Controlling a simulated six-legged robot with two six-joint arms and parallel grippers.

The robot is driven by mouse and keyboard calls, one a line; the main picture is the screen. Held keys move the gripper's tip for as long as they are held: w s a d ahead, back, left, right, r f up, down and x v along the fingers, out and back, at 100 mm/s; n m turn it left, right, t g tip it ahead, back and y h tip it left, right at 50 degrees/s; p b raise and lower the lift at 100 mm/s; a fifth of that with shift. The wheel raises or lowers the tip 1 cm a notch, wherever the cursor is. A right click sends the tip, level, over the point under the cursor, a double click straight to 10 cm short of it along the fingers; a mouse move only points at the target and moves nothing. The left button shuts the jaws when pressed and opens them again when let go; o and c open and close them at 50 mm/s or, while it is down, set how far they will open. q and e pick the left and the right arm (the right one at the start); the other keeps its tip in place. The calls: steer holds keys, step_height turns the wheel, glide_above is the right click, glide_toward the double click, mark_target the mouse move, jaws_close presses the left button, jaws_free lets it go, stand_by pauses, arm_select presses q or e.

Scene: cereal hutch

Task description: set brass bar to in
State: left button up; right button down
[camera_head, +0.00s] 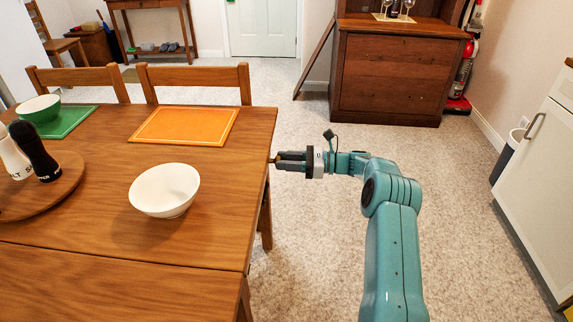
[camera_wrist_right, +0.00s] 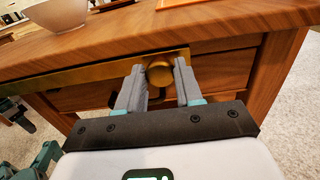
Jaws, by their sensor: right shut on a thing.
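The brass bar (camera_wrist_right: 80,76) runs along the side of the wooden table (camera_wrist_right: 230,28), just under the tabletop edge, in the right wrist view. A round brass knob (camera_wrist_right: 159,73) stands out at its right part. My right gripper (camera_head: 277,160) is at the table's right side in the head view. In the wrist view its fingers (camera_wrist_right: 160,85) are on both sides of the knob and shut on it. In the head view the bar is hidden by the tabletop. My left gripper is not seen in the head view.
On the table stand a white bowl (camera_head: 165,190), an orange mat (camera_head: 185,126), a green bowl (camera_head: 39,108), and dark and white shakers (camera_head: 36,152) on a round board. A wooden hutch (camera_head: 390,75) is at the back. A white cabinet (camera_head: 545,185) is at right. The floor between is clear.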

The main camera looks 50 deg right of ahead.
steer(key=shift+d+r, duration=0.1)
steer(key=shift+d, duration=0.1)
steer(key=c, duration=0.8)
jaws_free()
steer(key=shift+w, duration=0.1)
steer(key=shift+c, duration=0.2)
steer(key=shift+o, duration=0.4)
steer(key=p+v, duration=0.1)
steer(key=v, duration=1.5)
steer(key=shift+s, duration=0.25)
